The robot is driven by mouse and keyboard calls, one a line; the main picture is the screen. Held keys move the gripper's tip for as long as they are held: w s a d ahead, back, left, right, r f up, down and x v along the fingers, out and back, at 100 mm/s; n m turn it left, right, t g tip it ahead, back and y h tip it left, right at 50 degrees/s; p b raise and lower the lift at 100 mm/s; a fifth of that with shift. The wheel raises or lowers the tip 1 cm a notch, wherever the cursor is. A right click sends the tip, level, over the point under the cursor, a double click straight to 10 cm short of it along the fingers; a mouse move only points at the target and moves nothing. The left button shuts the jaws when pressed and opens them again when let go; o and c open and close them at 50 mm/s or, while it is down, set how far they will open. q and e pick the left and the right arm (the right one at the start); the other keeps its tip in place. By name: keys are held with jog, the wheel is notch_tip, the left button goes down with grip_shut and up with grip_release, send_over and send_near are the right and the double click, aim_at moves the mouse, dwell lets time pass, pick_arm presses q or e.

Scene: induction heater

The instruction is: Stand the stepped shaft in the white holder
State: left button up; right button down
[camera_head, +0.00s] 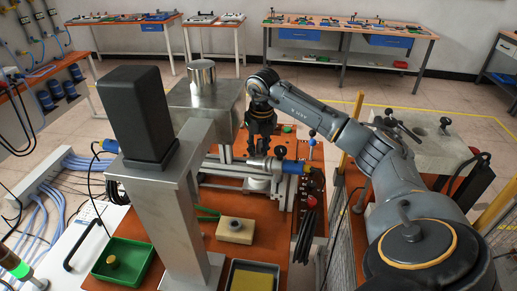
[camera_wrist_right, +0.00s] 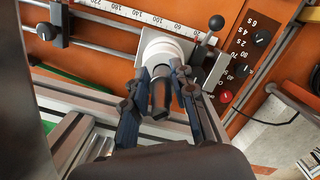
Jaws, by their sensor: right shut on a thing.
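My right gripper (camera_head: 262,148) points down over the orange bench. In the right wrist view its fingers (camera_wrist_right: 158,80) are closed on the dark stepped shaft (camera_wrist_right: 160,98). The shaft lies between the blue-sided fingers, with its near end towards the camera. The white round holder (camera_wrist_right: 168,45) is just beyond the fingertips, in line with the shaft. In the head view the holder (camera_head: 258,184) is low beneath the gripper, and the shaft is hidden or too small to make out. I cannot tell whether the shaft's far end is inside the holder. My left gripper is not in view.
A green tray (camera_head: 124,262) and a beige block (camera_head: 235,230) sit nearer.

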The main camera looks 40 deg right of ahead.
jog(key=shift+f+b, duration=0.5)
jog(key=shift+f, duration=0.35)
jog(key=c, duration=1)
grip_release()
jog(key=shift+f, duration=0.1)
jog(key=shift+s, duration=0.1)
jog(key=r, duration=0.4)
jog(key=s+r, duration=0.1)
jog(key=r, duration=0.7)
jog(key=shift+s+a, duration=0.15)
jog(key=shift+a, duration=0.1)
jog(key=shift+r, duration=0.1)
